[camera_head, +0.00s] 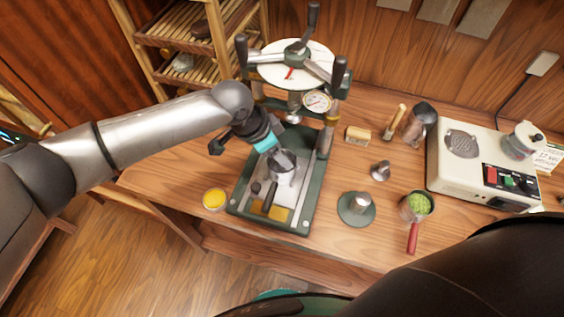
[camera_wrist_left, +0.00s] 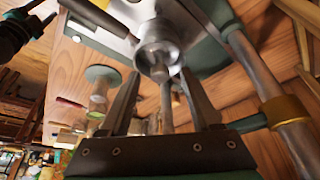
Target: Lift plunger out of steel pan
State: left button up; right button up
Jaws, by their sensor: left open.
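A round steel vessel, which looks like the steel pan (camera_head: 283,175), stands on the green press base (camera_head: 236,208). In the left wrist view the steel pan (camera_wrist_left: 157,35) is just beyond my fingers. A narrower steel piece, which looks like the plunger (camera_wrist_left: 160,71), shows at its mouth. My left gripper (camera_head: 274,150) is right above the pan in the head view and partly hides it. In the left wrist view its two fingers (camera_wrist_left: 160,100) are spread apart, with the plunger between and beyond their tips; contact cannot be made out. My right gripper is not seen in the head view.
The press's dial wheel (camera_head: 295,62) and gauge (camera_head: 317,101) rise behind the pan. A yellow dish (camera_head: 214,199) is left of the base.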

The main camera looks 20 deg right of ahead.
pick_arm(q)
jog(key=shift+d+f, duration=0.1)
jog(key=shift+f, duration=0.05)
jog(key=shift+c, duration=0.3)
grip_shut()
dwell(1.1)
